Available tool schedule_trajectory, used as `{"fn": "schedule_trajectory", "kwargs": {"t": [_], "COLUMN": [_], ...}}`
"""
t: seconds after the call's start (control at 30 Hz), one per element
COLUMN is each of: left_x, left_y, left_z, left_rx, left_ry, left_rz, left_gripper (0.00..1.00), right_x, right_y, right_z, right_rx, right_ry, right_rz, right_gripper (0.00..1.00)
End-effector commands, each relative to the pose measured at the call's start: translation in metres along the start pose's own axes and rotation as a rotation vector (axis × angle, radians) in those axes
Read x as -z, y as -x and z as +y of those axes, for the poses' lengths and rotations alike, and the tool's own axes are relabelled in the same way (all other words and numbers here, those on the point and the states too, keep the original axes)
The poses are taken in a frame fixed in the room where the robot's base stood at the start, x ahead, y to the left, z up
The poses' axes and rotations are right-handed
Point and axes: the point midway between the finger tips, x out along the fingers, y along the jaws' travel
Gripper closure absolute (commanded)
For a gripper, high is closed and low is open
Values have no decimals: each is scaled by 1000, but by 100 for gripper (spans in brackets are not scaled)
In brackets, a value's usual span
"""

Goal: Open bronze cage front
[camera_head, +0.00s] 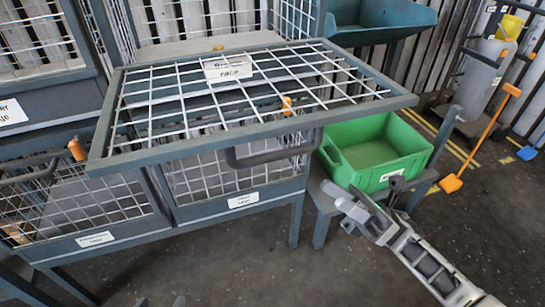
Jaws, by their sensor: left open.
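A grey-framed wire mesh cage front (257,132) stands swung out, roughly level, above a lower cage in the middle. Its white label (228,67) is only partly readable, so I cannot tell for sure that it is the bronze one; no bronze colour shows. A dark bar handle (272,156) hangs at its near edge. My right gripper (366,214) is right of and below the front, near the green bin, and apart from the handle; its jaw state is unclear. My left gripper (160,302) shows only as fingertips at the bottom edge, open, well below the cages.
A green bin (376,153) sits on a low stand at the right. A closed mesh cage (80,211) with an orange tab (77,150) is at the left. An orange-handled tool (483,135) stands at the far right. The floor in front is clear.

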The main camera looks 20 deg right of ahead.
Motion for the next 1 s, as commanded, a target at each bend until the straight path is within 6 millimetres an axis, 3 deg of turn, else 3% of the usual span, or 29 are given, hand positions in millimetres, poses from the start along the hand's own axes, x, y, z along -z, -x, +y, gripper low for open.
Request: {"fn": "schedule_trajectory", "kwargs": {"t": [0.4, 0.6, 0.8, 1.0], "left_x": [38, 40, 42, 40], "left_y": [32, 34, 36, 32], "left_z": [-1, -1, 0, -2], "left_rx": [34, 35, 35, 37], "left_ry": [-13, -5, -1, 0], "left_rz": [70, 55, 49, 42], "left_gripper": [44, 44, 44, 44], "right_x": [-3, -3, -1, 0], "right_y": [-84, -124, -148, -156], "right_z": [2, 1, 1, 0], "right_rx": [-4, -2, 1, 2], "right_ry": [-2, -3, -3, -4], "right_rz": [-3, -3, -2, -1], "right_gripper": [66, 66, 66, 66]}}
